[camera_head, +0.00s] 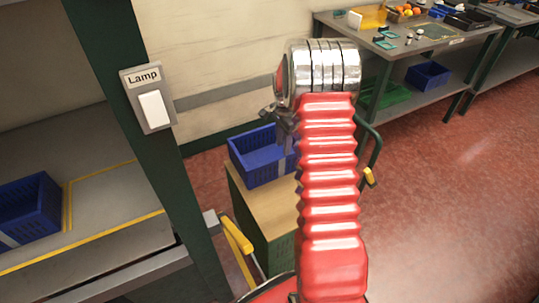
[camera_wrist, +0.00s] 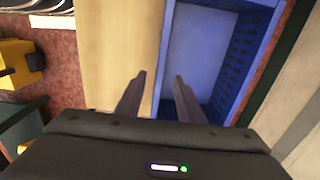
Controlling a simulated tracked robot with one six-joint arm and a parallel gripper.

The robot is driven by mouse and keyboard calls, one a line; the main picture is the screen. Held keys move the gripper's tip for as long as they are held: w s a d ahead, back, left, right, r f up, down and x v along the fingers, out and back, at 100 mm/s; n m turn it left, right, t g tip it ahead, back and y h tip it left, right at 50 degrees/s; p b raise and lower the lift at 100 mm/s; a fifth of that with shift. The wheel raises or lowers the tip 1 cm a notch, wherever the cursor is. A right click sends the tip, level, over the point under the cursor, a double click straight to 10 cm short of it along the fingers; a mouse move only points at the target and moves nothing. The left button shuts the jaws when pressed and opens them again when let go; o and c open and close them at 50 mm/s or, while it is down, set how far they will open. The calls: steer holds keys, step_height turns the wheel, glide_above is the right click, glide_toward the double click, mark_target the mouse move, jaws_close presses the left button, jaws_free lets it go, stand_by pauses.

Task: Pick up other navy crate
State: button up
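A navy crate (camera_head: 250,165) stands on a wooden-topped cabinet (camera_head: 245,203) in the head view. The same kind of crate fills the upper right of the wrist view (camera_wrist: 238,60), and its inside looks empty. My gripper (camera_wrist: 159,78) is open, its two fingers apart, with the crate's side wall lined up between them. I cannot tell how far down the fingers reach. In the head view my gripper (camera_head: 283,118) is at the crate's upper right, partly hidden by my red arm. A second navy crate (camera_head: 45,200) sits on the grey shelf at the left.
A third blue crate (camera_head: 428,75) and a green crate (camera_head: 385,95) are on the workbench's lower shelf. A dark green post with a lamp switch (camera_head: 152,108) stands left of the cabinet. A yellow handle (camera_head: 237,236) is by the cabinet. The red floor at right is clear.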

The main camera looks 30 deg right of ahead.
mark_target(280, 167)
steer(key=shift+f, duration=4.25)
steer(key=shift+a+f, duration=0.15)
steer(key=shift+f, duration=1.15)
steer(key=shift+a+f, duration=0.1)
steer(key=shift+f, duration=1.2)
jaws_close()
steer(key=shift+w, duration=0.1)
